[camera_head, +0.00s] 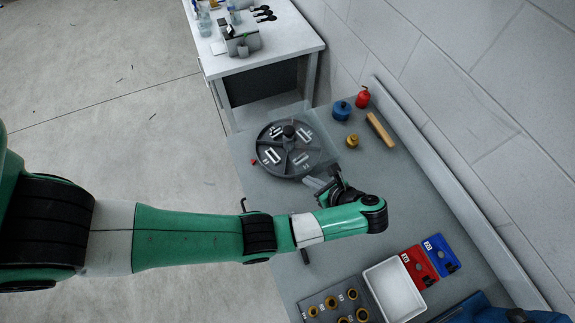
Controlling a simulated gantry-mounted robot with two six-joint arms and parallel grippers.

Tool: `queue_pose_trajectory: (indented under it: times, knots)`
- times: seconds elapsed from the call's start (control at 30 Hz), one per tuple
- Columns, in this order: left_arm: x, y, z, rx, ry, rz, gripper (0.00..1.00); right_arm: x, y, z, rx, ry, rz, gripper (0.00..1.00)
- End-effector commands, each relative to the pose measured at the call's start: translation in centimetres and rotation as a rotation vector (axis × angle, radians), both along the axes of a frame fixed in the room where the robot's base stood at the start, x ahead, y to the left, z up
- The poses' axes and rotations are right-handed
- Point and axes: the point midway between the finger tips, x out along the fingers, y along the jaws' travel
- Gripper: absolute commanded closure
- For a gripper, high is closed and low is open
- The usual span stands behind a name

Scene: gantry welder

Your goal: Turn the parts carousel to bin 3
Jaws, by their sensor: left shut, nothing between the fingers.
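The parts carousel (309,142) is a round dark grey disc with a black centre knob. It sits on the grey bench, with white-outlined bins on its top; their numbers are too small to read. A small red marker (253,161) shows beside its left edge. My left arm reaches in from the left, and its left gripper (313,184) is shut and empty at the carousel's near right edge. I cannot tell whether the fingers touch the rim. The wrist hides part of the bench there. My right gripper is not in view.
A blue canister (342,110), a red bottle (363,97), a brass piece (352,141) and a wooden bar (380,130) stand right of the carousel. A white tray (394,290), red bin (419,267), blue bin (441,254) and ring tray (322,299) lie nearer. A wall borders the right.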

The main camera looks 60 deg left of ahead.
Motion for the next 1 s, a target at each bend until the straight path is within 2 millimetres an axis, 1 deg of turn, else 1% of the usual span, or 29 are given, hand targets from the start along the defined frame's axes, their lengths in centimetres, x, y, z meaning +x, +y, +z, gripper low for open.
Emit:
queue_pose_trajectory:
  times: [0.17,0.27,0.5,0.83,1.0]
  knots:
    - [-0.1,0.8,-1.2,0.0,-0.002,0.002,1.0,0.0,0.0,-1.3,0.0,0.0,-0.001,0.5]
    - [-0.4,2.0,-2.6,0.002,-0.003,0.004,1.0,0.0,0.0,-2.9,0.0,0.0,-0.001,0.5]
    - [-1.3,5.8,-6.5,0.001,-0.004,0.005,1.0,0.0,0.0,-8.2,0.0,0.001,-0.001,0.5]
    - [-2.4,10.6,-10.9,0.001,-0.005,0.005,1.0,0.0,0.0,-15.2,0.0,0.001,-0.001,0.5]
    - [-3.0,13.0,-12.2,0.001,0.0,0.004,1.0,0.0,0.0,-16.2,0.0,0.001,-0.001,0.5]
